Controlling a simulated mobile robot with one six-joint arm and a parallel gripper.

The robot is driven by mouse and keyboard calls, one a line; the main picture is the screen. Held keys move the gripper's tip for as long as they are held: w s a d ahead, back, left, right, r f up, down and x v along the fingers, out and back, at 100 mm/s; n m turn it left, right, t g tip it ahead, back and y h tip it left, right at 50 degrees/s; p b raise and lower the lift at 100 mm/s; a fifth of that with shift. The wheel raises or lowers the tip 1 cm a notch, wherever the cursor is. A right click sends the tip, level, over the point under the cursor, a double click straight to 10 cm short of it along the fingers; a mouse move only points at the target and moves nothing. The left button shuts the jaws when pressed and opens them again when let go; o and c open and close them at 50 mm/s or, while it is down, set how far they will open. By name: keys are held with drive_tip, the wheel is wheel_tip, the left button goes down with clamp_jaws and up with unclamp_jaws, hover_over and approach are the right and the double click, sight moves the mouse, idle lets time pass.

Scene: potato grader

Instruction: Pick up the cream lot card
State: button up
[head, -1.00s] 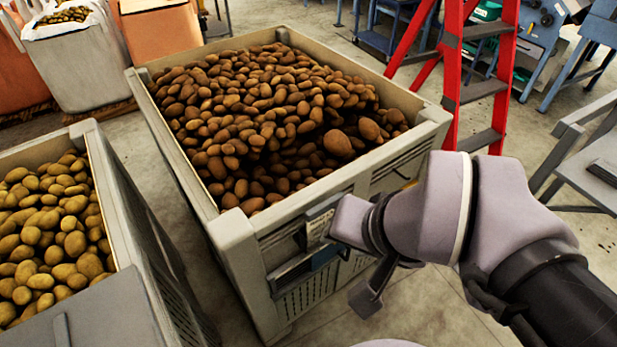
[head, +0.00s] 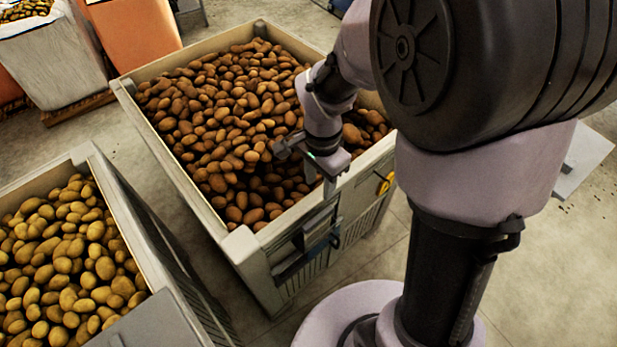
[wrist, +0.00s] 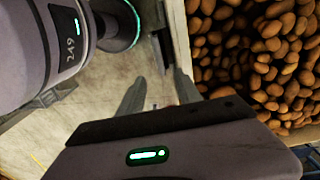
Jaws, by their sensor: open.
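I cannot clearly make out the cream lot card in either current view. The front wall of the large crate (head: 262,262) carries a dark holder (head: 308,258), partly in shadow below my gripper. My gripper (head: 322,182) is over the front rim of this crate, with its fingers pointing down. In the wrist view the two fingers (wrist: 158,92) are spread apart, with nothing visible held between them. The crate's rim and wall lie beside the right finger there.
Brown potatoes (head: 225,125) fill the large crate. A second crate (head: 125,205) with yellowish potatoes stands at left. Orange (head: 135,35) and white (head: 55,65) containers stand behind. A yellow round object (head: 384,183) is on the crate's front wall. Floor (head: 385,250) is clear in front.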

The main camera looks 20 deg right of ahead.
sight(318, 218)
wheel_tip(318, 218, down, 17)
drive_tip(key=b, duration=0.5)
drive_tip(key=shift+r, duration=0.15)
drive_tip(key=shift+s, duration=0.1)
drive_tip(key=shift+c, duration=0.2)
drive_tip(key=shift+r, duration=0.1)
clamp_jaws()
idle(0.5)
